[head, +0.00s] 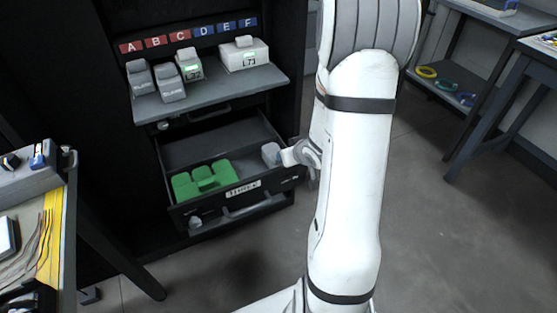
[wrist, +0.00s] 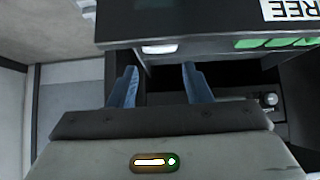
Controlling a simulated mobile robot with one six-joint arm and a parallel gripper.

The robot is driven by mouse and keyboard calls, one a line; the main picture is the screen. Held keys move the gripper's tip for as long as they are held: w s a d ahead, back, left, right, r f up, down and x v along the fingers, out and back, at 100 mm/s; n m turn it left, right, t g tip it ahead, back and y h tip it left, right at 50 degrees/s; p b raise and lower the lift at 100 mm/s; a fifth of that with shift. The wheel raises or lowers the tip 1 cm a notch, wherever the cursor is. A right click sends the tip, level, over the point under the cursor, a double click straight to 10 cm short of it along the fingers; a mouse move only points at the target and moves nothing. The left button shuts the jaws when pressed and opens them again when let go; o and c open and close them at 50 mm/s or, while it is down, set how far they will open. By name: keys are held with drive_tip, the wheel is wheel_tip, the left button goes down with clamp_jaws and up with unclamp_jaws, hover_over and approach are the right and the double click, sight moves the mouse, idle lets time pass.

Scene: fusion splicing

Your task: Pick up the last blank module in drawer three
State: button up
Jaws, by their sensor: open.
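Drawer three (head: 275,188) is pulled out of the black cabinet, with its label on the front; its front edge also shows in the wrist view (wrist: 205,30). A grey module (head: 271,152), apparently the blank one, sits at the drawer's right end, partly hidden. My gripper (head: 290,156) is right beside it at the drawer's right side. In the wrist view the two blue-grey fingers of my gripper (wrist: 160,88) are apart with nothing between them. A small pale piece (wrist: 159,48) shows ahead of them at the drawer edge, probably the grey module.
Green modules (head: 201,180) fill the drawer's left front. On the shelf (head: 215,92) above stand two grey blank modules (head: 155,80) and the modules L32 (head: 190,66) and L71 (head: 245,54), under labels A to F.

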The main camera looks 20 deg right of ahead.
drive_tip(key=shift+o, duration=1.4)
drive_tip(key=shift+w+f, duration=0.2)
drive_tip(key=shift+f, duration=0.15)
drive_tip(key=o, duration=0.3)
drive_tip(key=shift+b+x, duration=0.7)
drive_tip(key=shift+x, duration=0.25)
drive_tip(key=b+x, duration=0.2)
drive_tip(key=x, duration=0.3)
drive_tip(key=shift+w+b, duration=0.15)
drive_tip(key=shift+b, duration=0.2)
drive_tip(key=shift+r, duration=0.1)
drive_tip(key=c, duration=1.4)
